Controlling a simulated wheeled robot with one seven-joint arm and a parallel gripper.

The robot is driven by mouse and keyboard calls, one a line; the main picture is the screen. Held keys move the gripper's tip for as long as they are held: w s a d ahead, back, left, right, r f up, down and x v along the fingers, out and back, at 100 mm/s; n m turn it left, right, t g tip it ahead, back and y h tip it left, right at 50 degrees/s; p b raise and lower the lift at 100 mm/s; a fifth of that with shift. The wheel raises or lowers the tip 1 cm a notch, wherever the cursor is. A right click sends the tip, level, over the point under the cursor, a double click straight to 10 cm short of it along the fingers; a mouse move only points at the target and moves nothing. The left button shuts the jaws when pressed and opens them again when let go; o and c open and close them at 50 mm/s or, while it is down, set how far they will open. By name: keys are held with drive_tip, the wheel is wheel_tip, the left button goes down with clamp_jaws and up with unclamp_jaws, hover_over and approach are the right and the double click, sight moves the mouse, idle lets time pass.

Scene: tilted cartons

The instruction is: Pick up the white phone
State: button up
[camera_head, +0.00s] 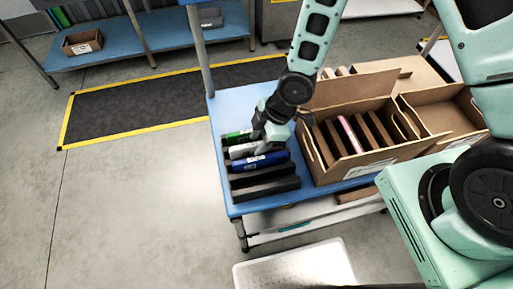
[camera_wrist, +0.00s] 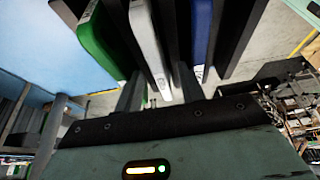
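The white phone (camera_head: 243,151) stands on edge in a dark slotted rack (camera_head: 265,188) on the blue table, between a green phone (camera_head: 237,136) and a blue phone (camera_head: 262,160). My gripper (camera_head: 270,143) is right at the rack and covers part of the white phone in the head view. In the wrist view my gripper (camera_wrist: 160,85) is open, with one finger on each side of the white phone (camera_wrist: 148,45). Small gaps seem to show between phone and fingers; contact is hard to tell. The green (camera_wrist: 99,35) and blue (camera_wrist: 201,30) phones lie just outside the fingers.
An open carton (camera_head: 345,165) with dark dividers and a pink item (camera_head: 350,134) stands right of the rack, with another carton (camera_head: 445,110) beyond it. The blue table (camera_head: 228,108) is bare behind the rack. A white bin (camera_head: 295,268) sits low in front.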

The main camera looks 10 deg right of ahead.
drive_tip(key=shift+f, duration=0.1)
clamp_jaws()
